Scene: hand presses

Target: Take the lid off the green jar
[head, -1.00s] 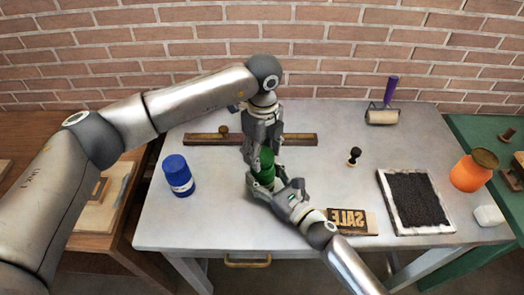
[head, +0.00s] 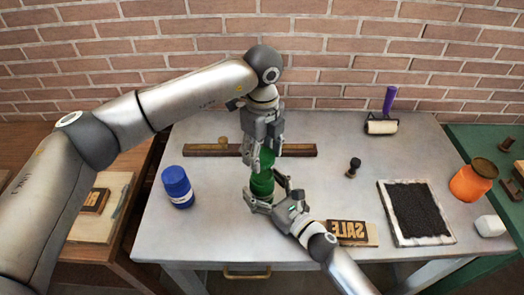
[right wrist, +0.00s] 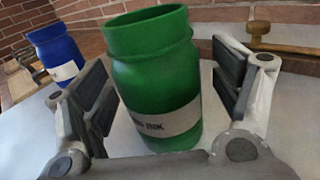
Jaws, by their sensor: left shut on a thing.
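The green jar (head: 262,186) stands on the grey table. Its rim is bare in the right wrist view (right wrist: 155,85), with a pale label low on its side. My left gripper (head: 263,152) is shut on the green lid (head: 267,158), just above the jar in the head view. The fingers hide part of the lid. My right gripper (head: 270,192) is around the jar's lower body. In the right wrist view its finger pads stand apart on both sides of the jar, with a clear gap on the right, so it is open.
A blue jar (head: 178,187) stands to the left. A wooden bar (head: 205,150) lies behind. To the right are a SALE block (head: 350,232), a small stamp (head: 353,167), a black ink tray (head: 415,210), a roller (head: 381,126) and an orange jar (head: 472,182).

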